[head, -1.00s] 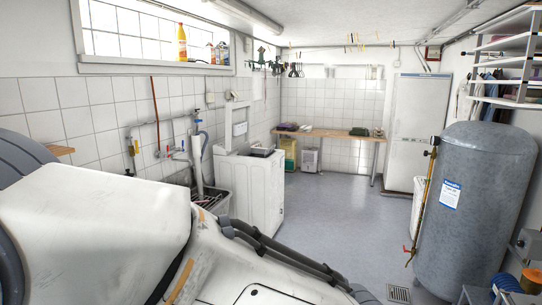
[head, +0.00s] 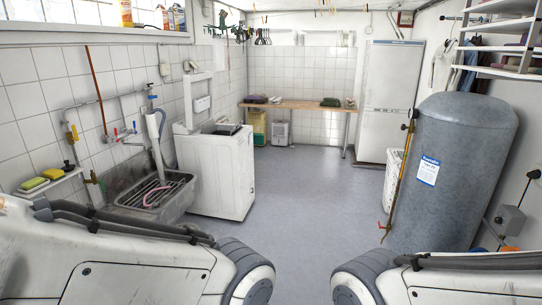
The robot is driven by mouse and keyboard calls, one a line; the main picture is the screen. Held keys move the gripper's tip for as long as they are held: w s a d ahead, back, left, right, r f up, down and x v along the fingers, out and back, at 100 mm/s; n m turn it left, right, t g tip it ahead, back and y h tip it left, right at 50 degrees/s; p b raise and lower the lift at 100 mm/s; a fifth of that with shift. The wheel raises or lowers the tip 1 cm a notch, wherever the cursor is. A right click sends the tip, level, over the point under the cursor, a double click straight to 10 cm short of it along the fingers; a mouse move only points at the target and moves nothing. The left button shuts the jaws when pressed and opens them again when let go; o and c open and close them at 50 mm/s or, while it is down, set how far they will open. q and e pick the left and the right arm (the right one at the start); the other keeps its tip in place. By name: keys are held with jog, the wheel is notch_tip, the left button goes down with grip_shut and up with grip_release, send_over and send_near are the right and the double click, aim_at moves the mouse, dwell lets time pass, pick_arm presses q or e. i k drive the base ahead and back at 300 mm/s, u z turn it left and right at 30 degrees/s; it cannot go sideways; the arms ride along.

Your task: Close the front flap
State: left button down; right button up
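A white washing machine (head: 218,178) stands against the left tiled wall, with a dark item on its top and an upright white panel (head: 198,98) at its back. I cannot make out a separate front flap on it from here. My two arms show only as white links with black hoses along the bottom edge, one at left and one at right. Both grippers are out of view, so their state and position are hidden.
A metal sink (head: 155,197) with a rack and pink hose stands left of the machine. A grey tank (head: 455,170) stands at right. A wooden bench (head: 300,106) and a white fridge (head: 391,100) are at the back. The middle floor (head: 300,190) is clear.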

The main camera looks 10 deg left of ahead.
aim_at(233, 131)
jog(key=u, duration=0.7)
jog(key=i, duration=2.05)
jog(key=z, duration=0.3)
jog(key=i, duration=1.8)
jog(key=z, duration=1.15)
jog(key=i, duration=0.2)
jog(key=u, duration=0.05)
